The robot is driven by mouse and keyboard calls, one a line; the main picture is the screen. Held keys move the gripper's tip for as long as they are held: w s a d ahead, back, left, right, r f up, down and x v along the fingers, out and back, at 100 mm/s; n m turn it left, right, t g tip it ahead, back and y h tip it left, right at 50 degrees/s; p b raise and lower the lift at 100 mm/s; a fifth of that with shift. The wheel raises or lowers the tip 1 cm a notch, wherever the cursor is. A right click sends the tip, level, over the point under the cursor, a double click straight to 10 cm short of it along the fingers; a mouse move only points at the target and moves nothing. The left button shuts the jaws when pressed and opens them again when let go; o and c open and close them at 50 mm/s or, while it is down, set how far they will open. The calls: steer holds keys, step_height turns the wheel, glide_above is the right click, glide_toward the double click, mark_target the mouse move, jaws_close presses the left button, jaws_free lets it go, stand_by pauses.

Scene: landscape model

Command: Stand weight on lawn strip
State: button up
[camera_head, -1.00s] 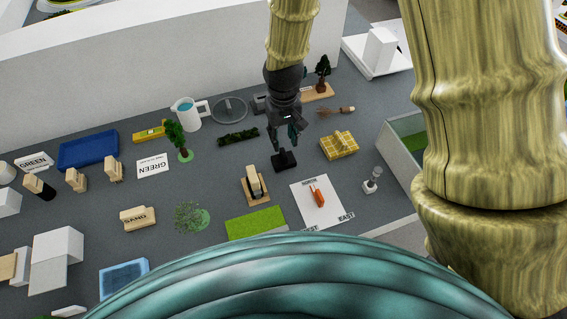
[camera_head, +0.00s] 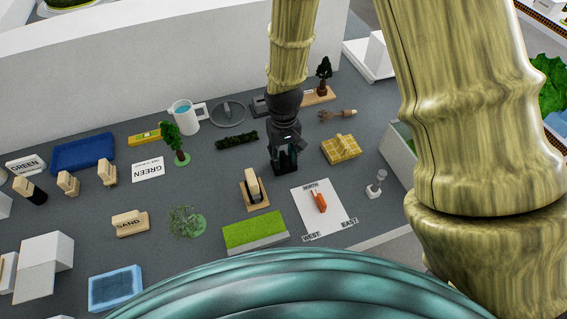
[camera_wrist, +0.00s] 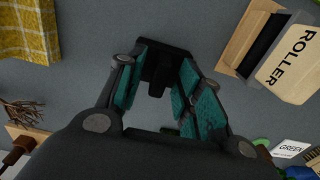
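The black weight (camera_head: 284,171) stands on the grey table near its middle, and it also shows in the wrist view (camera_wrist: 166,60). My gripper (camera_head: 285,155) points down right over the weight. In the wrist view its teal-padded fingers (camera_wrist: 166,82) are apart, one on each side of the weight's narrow part, with gaps showing. The weight's underside is hidden. The lawn strip (camera_head: 253,230), a green rectangle with a grey front edge, lies nearer the front, below and left of the weight.
A wooden roller box (camera_head: 253,189) stands between the weight and the lawn strip. A white compass sheet (camera_head: 334,217) with an orange piece lies right of the strip. A yellow checked block (camera_head: 341,148) is right of my gripper, and a dark hedge (camera_head: 237,139) is left.

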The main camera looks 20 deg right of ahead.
jaws_close()
steer(key=shift+r+p, duration=0.85)
steer(key=shift+r, duration=0.05)
stand_by(0.4)
steer(key=shift+r+p, duration=1.55)
steer(key=shift+r, duration=0.1)
